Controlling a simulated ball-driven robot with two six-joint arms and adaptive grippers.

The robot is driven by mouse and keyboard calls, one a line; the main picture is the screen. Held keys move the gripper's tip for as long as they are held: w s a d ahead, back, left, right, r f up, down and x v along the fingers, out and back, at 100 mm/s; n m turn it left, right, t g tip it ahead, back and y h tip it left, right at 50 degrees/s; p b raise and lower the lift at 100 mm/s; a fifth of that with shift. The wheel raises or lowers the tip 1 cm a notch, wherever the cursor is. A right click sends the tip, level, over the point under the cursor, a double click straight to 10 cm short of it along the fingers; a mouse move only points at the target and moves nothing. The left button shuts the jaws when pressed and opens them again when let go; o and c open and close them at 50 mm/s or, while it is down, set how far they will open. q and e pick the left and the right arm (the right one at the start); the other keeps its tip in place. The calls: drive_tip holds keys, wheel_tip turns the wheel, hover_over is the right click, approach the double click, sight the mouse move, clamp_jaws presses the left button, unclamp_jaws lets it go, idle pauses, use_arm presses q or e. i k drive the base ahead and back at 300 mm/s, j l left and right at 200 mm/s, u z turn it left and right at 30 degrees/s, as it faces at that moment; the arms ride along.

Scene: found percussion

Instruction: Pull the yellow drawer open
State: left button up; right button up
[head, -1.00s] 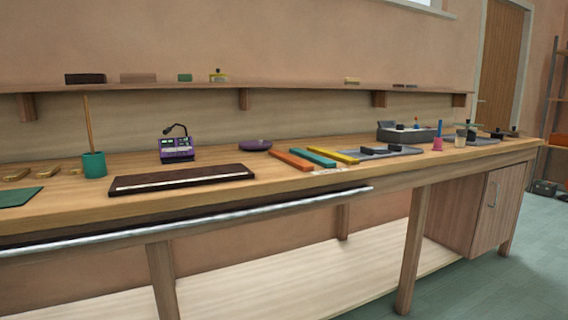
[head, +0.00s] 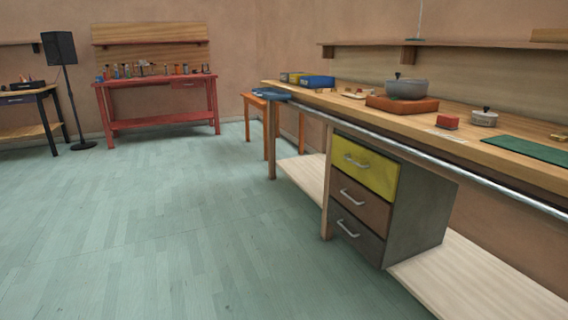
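The yellow drawer (head: 364,167) is the top front of a grey drawer unit (head: 422,210) under the wooden workbench, right of the middle in the head view. It looks shut, its face flush with the two drawers below. It has a pale bar handle (head: 356,161). Below it are a brown drawer (head: 360,204) and a dark grey-brown drawer (head: 352,234), each with a handle. Neither of my grippers shows in the head view.
A metal rail (head: 400,153) runs along the bench's front edge above the drawers. A pot (head: 407,88) stands on an orange block on the bench. An orange stool (head: 257,103) and a red table (head: 158,105) stand beyond. The greenish floor (head: 190,220) before the drawers is clear.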

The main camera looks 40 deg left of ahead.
sight(380, 173)
drive_tip(key=u, duration=0.7)
drive_tip(key=i+j, duration=0.6)
drive_tip(key=i, duration=0.15)
